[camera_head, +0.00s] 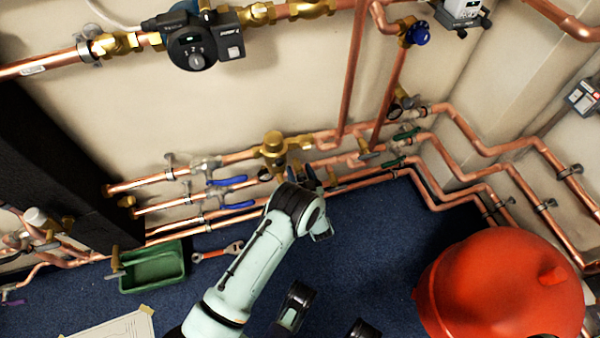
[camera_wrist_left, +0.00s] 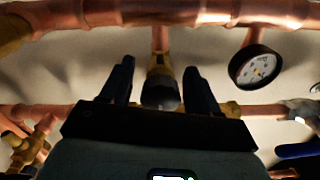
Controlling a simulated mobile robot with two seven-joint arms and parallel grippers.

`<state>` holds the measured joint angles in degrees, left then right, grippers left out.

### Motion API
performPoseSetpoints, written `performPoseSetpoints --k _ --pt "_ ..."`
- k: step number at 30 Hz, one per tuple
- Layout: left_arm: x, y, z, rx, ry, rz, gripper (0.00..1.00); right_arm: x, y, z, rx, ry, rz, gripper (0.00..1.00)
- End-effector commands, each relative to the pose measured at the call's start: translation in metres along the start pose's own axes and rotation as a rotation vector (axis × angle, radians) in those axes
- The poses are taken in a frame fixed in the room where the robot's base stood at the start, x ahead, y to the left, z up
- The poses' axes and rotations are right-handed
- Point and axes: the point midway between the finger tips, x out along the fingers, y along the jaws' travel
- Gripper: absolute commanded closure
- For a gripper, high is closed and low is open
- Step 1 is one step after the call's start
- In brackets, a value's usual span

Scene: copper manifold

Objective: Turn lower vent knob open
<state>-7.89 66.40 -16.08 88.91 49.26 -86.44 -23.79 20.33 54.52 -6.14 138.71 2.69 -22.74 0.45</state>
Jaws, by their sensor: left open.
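In the left wrist view a dark round knob (camera_wrist_left: 160,93) on a brass vent fitting (camera_wrist_left: 159,62) sits below a copper pipe. It appears between the two black fingers of my left gripper (camera_wrist_left: 160,76). The fingers stand apart, one on each side of the knob, with a visible gap; I cannot tell their distance in depth. In the head view my left gripper (camera_head: 311,182) is at the lower pipes, right of and below a brass valve (camera_head: 273,147). The wrist hides the knob there.
A pressure gauge (camera_wrist_left: 255,66) hangs right of the fingers. Blue lever handles (camera_head: 228,181) lie left of my gripper. A green bin (camera_head: 153,268), a red wrench (camera_head: 217,253) and a large red vessel (camera_head: 505,285) stand on the blue carpet. Copper pipes run along the wall.

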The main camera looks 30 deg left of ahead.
Motion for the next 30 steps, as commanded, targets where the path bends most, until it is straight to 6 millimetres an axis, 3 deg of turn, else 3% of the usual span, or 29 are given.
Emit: performPoseSetpoints --k 3,9,20,30 --pt "0.000 0.000 0.000 0.000 0.000 0.000 0.39 0.000 0.000 0.000 0.000 0.000 0.000 0.57" --pt "0.000 0.000 0.000 0.000 0.000 0.000 0.95 0.000 0.000 0.000 -0.001 0.000 0.000 0.57" --pt "-0.001 0.000 0.000 -0.046 -0.001 0.000 0.95 -0.002 -0.002 -0.002 -0.004 0.010 -0.004 0.57" --pt "-0.001 -0.001 0.001 -0.278 -0.004 -0.001 0.95 -0.010 -0.011 -0.012 -0.017 0.051 -0.022 0.57"
